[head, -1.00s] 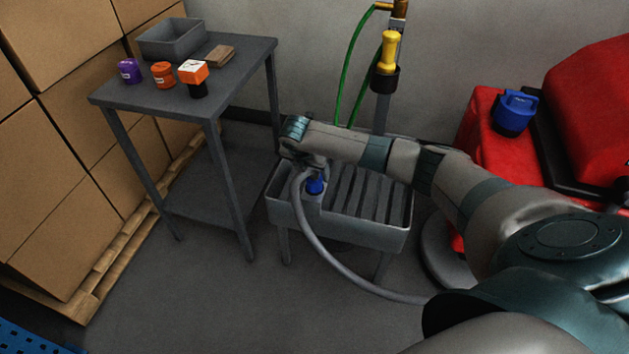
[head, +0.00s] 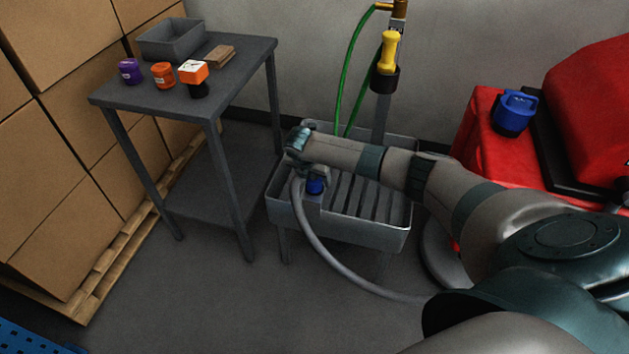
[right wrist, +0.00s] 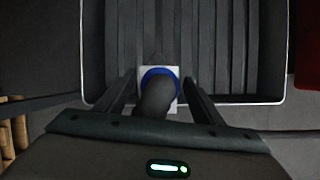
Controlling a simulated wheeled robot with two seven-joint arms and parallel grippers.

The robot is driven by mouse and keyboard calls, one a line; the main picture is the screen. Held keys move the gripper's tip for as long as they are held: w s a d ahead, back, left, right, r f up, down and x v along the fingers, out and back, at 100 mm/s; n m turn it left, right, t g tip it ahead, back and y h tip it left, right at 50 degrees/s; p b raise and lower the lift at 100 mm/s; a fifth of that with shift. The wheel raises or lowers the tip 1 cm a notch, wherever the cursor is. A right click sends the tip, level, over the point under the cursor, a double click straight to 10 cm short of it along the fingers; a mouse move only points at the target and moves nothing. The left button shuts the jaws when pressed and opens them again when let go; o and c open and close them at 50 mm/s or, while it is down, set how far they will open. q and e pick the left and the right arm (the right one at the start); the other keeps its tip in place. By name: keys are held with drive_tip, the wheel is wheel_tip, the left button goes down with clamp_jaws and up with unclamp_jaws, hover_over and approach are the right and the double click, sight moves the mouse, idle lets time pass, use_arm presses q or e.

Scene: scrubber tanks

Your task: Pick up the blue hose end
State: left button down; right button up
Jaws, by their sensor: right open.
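The blue hose end (head: 315,186) caps a grey hose (head: 310,235) at the front left of the grey slatted basin. In the right wrist view the blue hose end (right wrist: 159,78) shows as a blue ring on a pale square block (right wrist: 173,102), with the dark hose in front of it. My right gripper (right wrist: 160,92) is open, its two fingers on either side of the hose and apart from it. In the head view my right gripper (head: 305,172) is over the basin's left end, partly hidden by my wrist. My left gripper is not in view.
The grey basin (head: 370,235) stands on legs by the wall. A grey table (head: 245,65) with jars and a bin is to its left. A red machine (head: 480,150) with a blue cap (head: 515,110) is at right. A yellow-handled tool (head: 389,52) hangs behind the basin.

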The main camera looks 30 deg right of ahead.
drive_tip(key=c, duration=1.4)
drive_tip(key=shift+r, duration=0.1)
drive_tip(key=shift+w+r, duration=0.1)
drive_tip(key=shift+r, duration=0.45)
wheel_tip(320, 180, up, 8)
drive_tip(key=shift+f, duration=0.15)
drive_tip(key=shift+r, duration=0.5)
